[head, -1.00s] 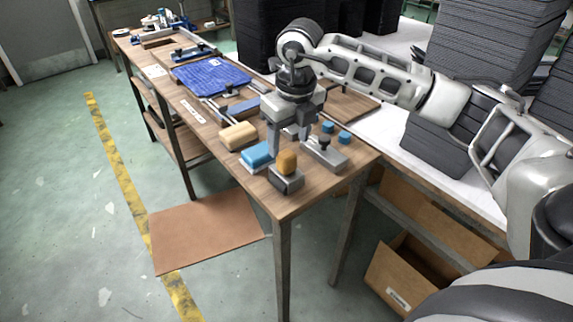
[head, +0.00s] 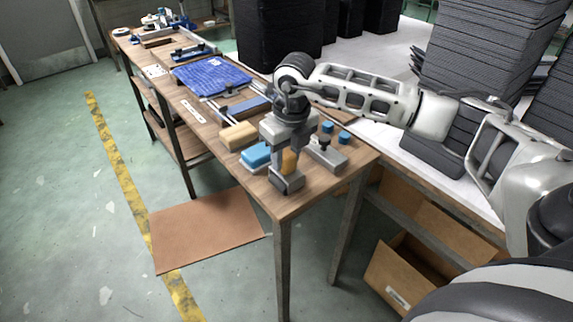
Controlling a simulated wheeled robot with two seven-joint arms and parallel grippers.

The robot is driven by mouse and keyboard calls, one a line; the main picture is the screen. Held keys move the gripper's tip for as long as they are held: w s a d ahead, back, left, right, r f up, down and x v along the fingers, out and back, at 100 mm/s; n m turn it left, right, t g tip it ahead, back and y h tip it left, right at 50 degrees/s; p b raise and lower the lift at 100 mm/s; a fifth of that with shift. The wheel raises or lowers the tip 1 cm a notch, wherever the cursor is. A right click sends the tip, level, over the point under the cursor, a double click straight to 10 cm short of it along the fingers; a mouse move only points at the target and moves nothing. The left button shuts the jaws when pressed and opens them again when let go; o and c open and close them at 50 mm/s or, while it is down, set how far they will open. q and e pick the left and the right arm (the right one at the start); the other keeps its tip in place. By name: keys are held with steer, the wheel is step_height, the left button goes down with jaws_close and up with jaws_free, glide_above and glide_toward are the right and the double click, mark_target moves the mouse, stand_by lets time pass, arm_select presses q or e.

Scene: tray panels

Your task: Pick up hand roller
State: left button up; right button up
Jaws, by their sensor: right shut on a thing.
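The hand roller, which I take to be the piece with an orange handle (head: 289,161) over a grey block (head: 287,182), is at the near corner of the wooden table (head: 282,207). My right gripper (head: 287,158) points down over it and is shut on the orange part, with one finger hiding some of it. I cannot tell whether the grey block still touches the table. My left gripper is not in view.
A blue block (head: 256,154) and a tan block (head: 238,135) lie close left of the gripper. A grey tool with a black knob (head: 325,143) and blue cylinders (head: 344,137) are close right.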

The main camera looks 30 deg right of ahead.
steer(key=shift+r, duration=0.45)
step_height(320, 180, up, 2)
steer(key=shift+r+b, duration=0.2)
steer(key=shift+b, duration=0.1)
steer(key=s+a+r, duration=0.8)
steer(key=s+r, duration=0.1)
steer(key=s, duration=0.2)
steer(key=shift+a+r+b, duration=0.3)
steer(key=shift+r+b, duration=0.1)
steer(key=shift+b, duration=0.05)
